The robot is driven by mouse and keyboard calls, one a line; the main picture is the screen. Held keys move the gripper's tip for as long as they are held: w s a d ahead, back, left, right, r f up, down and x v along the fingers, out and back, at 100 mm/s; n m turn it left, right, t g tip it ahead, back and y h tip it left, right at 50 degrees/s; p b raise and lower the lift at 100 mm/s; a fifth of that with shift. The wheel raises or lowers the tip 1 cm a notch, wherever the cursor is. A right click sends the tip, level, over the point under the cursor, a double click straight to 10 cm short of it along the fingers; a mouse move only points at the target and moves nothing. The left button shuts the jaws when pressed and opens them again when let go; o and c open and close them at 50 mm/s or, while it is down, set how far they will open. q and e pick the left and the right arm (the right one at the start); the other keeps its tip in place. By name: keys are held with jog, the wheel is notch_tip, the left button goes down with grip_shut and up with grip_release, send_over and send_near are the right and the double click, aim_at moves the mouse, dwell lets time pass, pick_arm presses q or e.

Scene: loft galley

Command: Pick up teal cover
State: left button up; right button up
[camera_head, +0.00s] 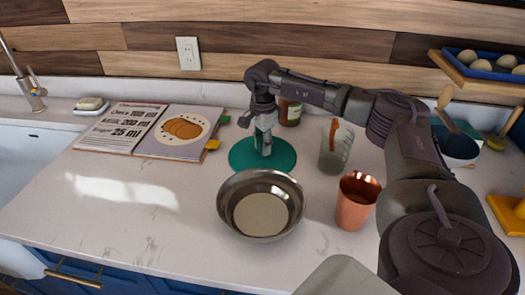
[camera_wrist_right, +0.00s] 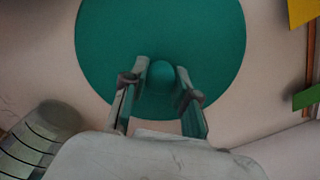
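The teal cover (camera_head: 282,163) is a flat round disc with a knob in its middle, lying on the pale counter behind the metal bowl. My right gripper (camera_head: 265,148) points down over its middle. In the right wrist view the teal cover (camera_wrist_right: 215,40) fills the upper middle, and its round knob sits between the two fingers of the right gripper (camera_wrist_right: 162,85). The fingers are apart, with gaps on both sides of the knob. My left gripper is not in view.
A metal bowl (camera_head: 232,187) with pale contents stands in front of the cover. A copper cup (camera_head: 354,205) and a clear measuring cup (camera_head: 337,150) stand to the right, and a brown jar (camera_head: 290,112) behind. An open cookbook (camera_head: 140,130) lies left. The front left counter is clear.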

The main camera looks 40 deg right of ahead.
grip_shut()
notch_tip(320, 180, up, 10)
jog(key=shift+r+b, duration=0.1)
jog(key=shift+b, duration=0.5)
